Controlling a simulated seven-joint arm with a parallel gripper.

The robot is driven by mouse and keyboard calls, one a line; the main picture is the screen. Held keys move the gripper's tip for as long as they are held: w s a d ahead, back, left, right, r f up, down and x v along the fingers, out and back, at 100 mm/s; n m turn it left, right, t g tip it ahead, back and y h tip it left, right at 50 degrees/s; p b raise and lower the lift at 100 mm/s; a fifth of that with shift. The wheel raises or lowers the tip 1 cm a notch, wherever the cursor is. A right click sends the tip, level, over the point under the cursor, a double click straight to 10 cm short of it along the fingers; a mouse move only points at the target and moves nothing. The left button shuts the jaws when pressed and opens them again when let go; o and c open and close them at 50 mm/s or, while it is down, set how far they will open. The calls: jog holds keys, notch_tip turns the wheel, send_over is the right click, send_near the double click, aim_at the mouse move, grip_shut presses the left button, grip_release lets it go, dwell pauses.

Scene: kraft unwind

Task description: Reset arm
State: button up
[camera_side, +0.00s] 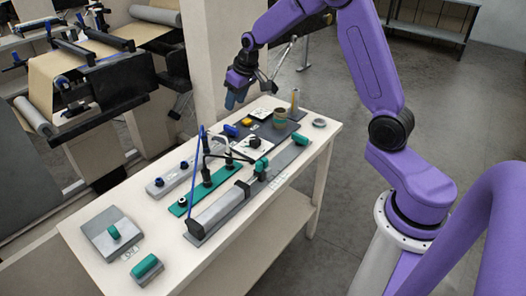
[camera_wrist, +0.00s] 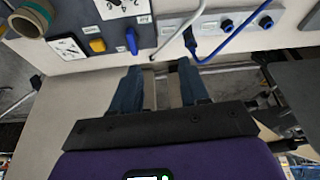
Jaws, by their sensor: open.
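My gripper (camera_side: 230,101) hangs at the far side of the white table, above its edge and clear of the objects on it. In the wrist view my gripper (camera_wrist: 158,82) shows two dark blue fingers spread apart, with nothing held between them. The purple arm arches over from its base at the right of the side view. The exact height of the fingertips above the table is hard to tell.
The table (camera_side: 75,233) carries a dark mat (camera_side: 265,132) with a cardboard roll (camera_side: 280,117) and yellow piece (camera_side: 247,122), a green plate (camera_side: 206,192), a grey bar device (camera_side: 222,207) and green-handled blocks (camera_side: 147,268). A roll machine (camera_side: 120,78) stands at left.

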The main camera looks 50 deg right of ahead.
jog(key=s+a+r+n+g+y, duration=0.1)
jog(key=s+a+r+n, duration=0.15)
jog(key=s+a, duration=0.55)
jog(key=s+a+r+n+g, duration=0.1)
jog(key=s+a+n, duration=0.2)
jog(key=s+a, duration=0.5)
jog(key=s+d+n+g, duration=0.1)
jog(key=s+d+n, duration=0.1)
jog(key=s, duration=1)
jog(key=s+d+n+h, duration=0.1)
jog(key=s+n, duration=0.3)
jog(key=s, duration=0.8)
jog(key=shift+d+r+g, duration=0.25)
jog(key=shift+d+g, duration=0.1)
jog(key=shift+g, duration=0.05)
